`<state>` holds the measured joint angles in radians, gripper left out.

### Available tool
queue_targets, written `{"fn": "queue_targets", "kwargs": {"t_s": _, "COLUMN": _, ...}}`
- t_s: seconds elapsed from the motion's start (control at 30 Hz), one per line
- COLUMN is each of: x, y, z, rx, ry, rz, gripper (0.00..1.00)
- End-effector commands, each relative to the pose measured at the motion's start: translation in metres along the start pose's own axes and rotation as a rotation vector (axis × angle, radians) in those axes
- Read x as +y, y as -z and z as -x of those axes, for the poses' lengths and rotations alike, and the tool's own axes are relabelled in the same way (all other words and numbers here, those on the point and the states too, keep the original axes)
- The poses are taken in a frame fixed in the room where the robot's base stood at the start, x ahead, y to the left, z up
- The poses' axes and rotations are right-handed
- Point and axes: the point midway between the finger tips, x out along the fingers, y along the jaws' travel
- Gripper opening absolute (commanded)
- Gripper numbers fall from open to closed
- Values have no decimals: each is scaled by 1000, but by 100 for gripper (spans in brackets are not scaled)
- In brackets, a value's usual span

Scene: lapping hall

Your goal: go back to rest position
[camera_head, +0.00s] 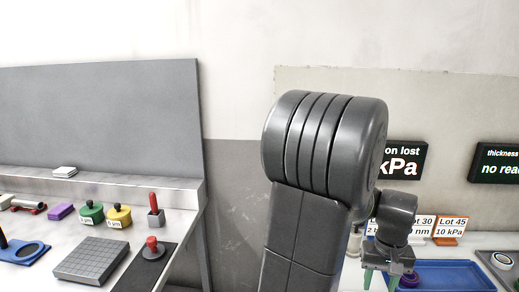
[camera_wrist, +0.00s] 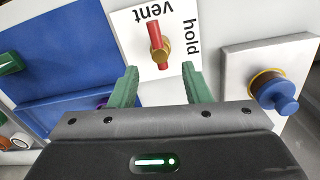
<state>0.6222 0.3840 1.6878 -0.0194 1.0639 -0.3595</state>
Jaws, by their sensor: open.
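My gripper (camera_wrist: 160,78) is open in the wrist view, its two green fingers apart with nothing between them. Just past the fingertips is a white plate (camera_wrist: 122,25) marked "vent" and "hold". A red lever (camera_wrist: 154,32) on a brass pivot stands on that plate; I cannot tell how far the fingers are from it. In the head view my gripper (camera_head: 389,276) is low at the right, partly hidden behind my dark arm, beside a blue tray (camera_head: 455,275).
In the wrist view, a blue knob (camera_wrist: 280,96) on a white block stands right and the blue tray (camera_wrist: 50,45) lies left. In the head view, a left bench holds a grey grooved block (camera_head: 92,261), a red-knobbed piece (camera_head: 152,246), and green (camera_head: 91,212) and yellow (camera_head: 118,216) pots.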

Motion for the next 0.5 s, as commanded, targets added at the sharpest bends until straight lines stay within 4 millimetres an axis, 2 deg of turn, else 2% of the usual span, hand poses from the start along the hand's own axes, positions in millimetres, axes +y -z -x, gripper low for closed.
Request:
{"fn": "queue_targets", "kwargs": {"t_s": 0.03, "x": 0, "y": -1, "z": -12, "rx": -4, "ry": 2, "rz": 0, "gripper": 43}}
{"fn": "queue_targets", "kwargs": {"t_s": 0.2, "x": 0, "y": 0, "z": -40, "rx": -3, "ry": 1, "rz": 0, "gripper": 43}}
{"fn": "queue_targets", "kwargs": {"t_s": 0.4, "x": 0, "y": 0, "z": -57, "rx": -2, "ry": 1, "rz": 0, "gripper": 43}}
{"fn": "queue_targets", "kwargs": {"t_s": 0.5, "x": 0, "y": 0, "z": -56, "rx": 0, "ry": 0, "rz": -15, "gripper": 43}}
